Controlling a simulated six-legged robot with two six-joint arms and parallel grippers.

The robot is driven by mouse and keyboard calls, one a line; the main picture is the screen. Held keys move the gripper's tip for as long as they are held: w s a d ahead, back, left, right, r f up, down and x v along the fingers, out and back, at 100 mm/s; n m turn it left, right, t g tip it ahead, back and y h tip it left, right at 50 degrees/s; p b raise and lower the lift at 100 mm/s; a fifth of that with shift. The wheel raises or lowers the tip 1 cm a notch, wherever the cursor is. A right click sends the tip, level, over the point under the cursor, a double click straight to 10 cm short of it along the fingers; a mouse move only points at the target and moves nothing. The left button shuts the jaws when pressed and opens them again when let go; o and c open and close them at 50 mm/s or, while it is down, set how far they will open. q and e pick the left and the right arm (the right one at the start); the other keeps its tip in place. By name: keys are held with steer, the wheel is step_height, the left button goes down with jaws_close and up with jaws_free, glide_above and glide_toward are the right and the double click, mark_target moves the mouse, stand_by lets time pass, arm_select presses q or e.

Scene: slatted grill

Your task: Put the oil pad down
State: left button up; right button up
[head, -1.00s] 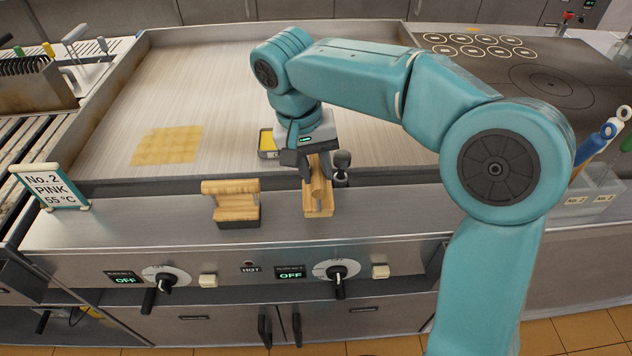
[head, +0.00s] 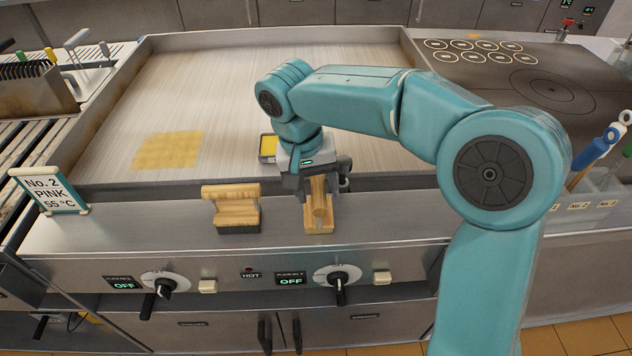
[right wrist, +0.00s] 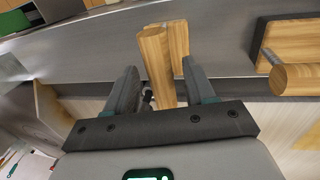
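A wooden block with a round wooden handle, seemingly the oil pad (head: 319,222), rests on the steel front ledge. Its handle also shows in the right wrist view (right wrist: 155,60). My right gripper (head: 318,187) is just behind and above it. In the right wrist view its two fingers (right wrist: 163,78) are spread, one on each side of the handle, with visible gaps. The pad's underside is hidden. My left gripper is not in view.
A similar wooden-handled block with a dark base (head: 232,212) stands on the ledge to the left. A small yellow tray (head: 268,147) lies behind my right gripper. The griddle (head: 225,85) has a yellow patch (head: 167,150). A sign (head: 50,190) stands at the left.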

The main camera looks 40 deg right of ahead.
step_height(320, 180, up, 12)
steer(key=w+a+p, duration=0.1)
steer(key=a+p, duration=0.1)
steer(key=shift+w, duration=0.15)
stand_by(0.5)
